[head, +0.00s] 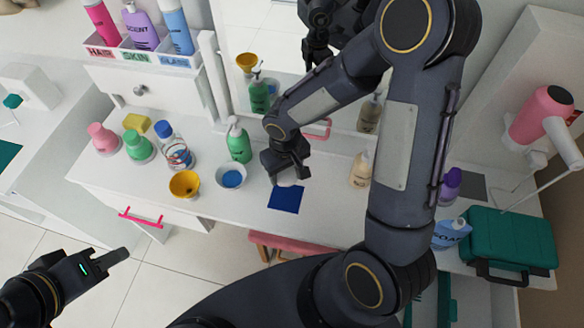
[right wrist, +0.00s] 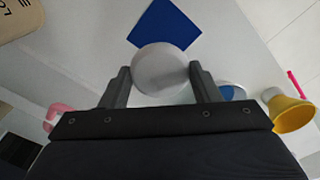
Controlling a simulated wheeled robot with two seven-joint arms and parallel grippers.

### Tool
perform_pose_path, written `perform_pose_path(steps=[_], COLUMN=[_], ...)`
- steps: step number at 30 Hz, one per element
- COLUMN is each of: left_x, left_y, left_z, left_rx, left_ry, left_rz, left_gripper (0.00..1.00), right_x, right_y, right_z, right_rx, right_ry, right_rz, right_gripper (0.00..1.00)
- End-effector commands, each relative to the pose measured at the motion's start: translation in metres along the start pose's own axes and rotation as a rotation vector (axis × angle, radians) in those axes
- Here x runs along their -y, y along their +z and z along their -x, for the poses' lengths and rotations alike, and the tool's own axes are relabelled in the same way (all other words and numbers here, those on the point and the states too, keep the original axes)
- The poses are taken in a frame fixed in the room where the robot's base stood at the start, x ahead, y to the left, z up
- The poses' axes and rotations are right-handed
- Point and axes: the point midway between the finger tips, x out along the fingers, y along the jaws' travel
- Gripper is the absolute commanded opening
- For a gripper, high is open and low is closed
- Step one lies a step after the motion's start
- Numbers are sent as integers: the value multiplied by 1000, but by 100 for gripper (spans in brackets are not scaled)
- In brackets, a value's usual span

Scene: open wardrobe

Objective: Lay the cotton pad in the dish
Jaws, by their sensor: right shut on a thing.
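The cotton pad is a round white disc between the fingertips of my right gripper (head: 287,176). In the right wrist view the cotton pad (right wrist: 160,68) sits between both fingers, with the blue mat (right wrist: 166,28) beyond it. In the head view the pad is mostly hidden by the gripper, just above the far edge of the blue mat (head: 284,200). The dish (head: 219,171) is a white bowl with a blue inside, left of my right gripper and apart from it. It shows partly behind a finger in the right wrist view. My left gripper (head: 118,256) is empty at the lower left.
A yellow funnel (head: 185,184) stands just left of the dish, and a green pump bottle (head: 239,143) stands behind it. A beige bottle (head: 360,170) is to the right. A mirror rises behind the counter. The counter front around the blue mat is clear.

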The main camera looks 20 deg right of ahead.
Motion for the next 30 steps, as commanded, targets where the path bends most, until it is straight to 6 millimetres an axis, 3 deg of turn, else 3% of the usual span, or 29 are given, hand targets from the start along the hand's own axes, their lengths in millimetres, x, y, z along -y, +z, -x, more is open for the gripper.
perform_pose_path(steps=[3,6,16,21,30], left_x=[4,5,7,15,15], left_y=[4,6,8,17,16], left_z=[-9,-12,-16,-34,-32], left_rx=[0,0,0,0,0], left_ry=[0,0,0,0,0], left_rz=[0,0,0,0,0], left_gripper=[36,36,36,36,36], right_x=[-16,-25,-38,-38,-38], right_y=[-14,-23,-35,-35,-35], right_z=[-28,-42,-63,-92,-92], right_rx=[4,2,1,2,0], right_ry=[0,0,0,0,0], right_rz=[-4,-3,-1,2,0], right_gripper=[32,32,32,32,32])
